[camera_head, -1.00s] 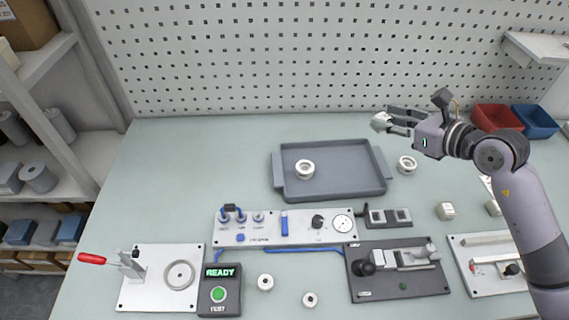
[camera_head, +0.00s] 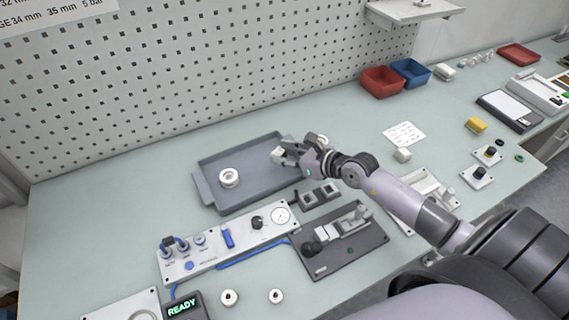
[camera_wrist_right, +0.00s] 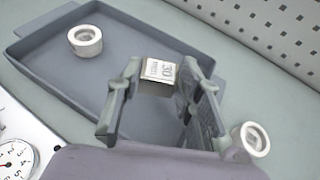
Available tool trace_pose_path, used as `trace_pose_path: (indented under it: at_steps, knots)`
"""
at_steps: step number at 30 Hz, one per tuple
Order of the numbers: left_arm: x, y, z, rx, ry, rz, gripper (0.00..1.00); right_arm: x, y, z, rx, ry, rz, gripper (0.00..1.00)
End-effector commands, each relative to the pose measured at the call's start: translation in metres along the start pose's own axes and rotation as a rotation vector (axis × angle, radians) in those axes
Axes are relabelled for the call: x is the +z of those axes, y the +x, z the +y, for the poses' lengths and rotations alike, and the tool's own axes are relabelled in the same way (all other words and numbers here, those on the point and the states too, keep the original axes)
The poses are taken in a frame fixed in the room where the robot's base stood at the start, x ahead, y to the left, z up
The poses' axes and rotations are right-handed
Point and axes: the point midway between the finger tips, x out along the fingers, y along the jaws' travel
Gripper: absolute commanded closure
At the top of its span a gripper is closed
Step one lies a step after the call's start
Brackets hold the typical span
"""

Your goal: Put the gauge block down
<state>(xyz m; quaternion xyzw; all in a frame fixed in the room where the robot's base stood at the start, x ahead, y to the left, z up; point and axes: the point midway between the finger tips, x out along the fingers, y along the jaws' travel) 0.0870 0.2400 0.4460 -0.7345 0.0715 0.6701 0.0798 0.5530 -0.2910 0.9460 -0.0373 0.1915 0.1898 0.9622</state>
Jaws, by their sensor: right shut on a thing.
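The gauge block (camera_wrist_right: 159,70), a small pale block with a "30" marking, sits between the fingertips of my right gripper (camera_wrist_right: 155,88). In the head view, my right gripper (camera_head: 281,156) reaches in from the right over the right part of the grey tray (camera_head: 208,190). It is shut on the block. The tray also shows in the wrist view (camera_wrist_right: 50,73), under and beyond the block. I cannot tell whether the block touches the tray floor. My left gripper is not in view.
A white ring (camera_head: 229,177) lies in the tray's left part. Another ring (camera_wrist_right: 254,139) lies outside the tray, right in the wrist view. A gauge panel (camera_head: 213,247) and a dark fixture (camera_head: 338,243) stand in front. Bare tray floor surrounds the block.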

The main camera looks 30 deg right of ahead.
Motion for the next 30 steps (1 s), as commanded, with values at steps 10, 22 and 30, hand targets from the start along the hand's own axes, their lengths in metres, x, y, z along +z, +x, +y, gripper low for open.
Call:
trace_pose_path:
  at_steps: [10, 22, 30]
  knots:
    - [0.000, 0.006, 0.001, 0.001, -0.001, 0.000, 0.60, -0.038, 0.016, -0.001, -0.002, -0.002, -0.002, 1.00]
    - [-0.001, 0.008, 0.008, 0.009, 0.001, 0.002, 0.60, -0.043, 0.018, 0.000, 0.000, 0.000, 0.000, 0.67]
    - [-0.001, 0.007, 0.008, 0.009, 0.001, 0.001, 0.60, -0.043, 0.017, 0.000, 0.000, 0.000, 0.000, 0.59]
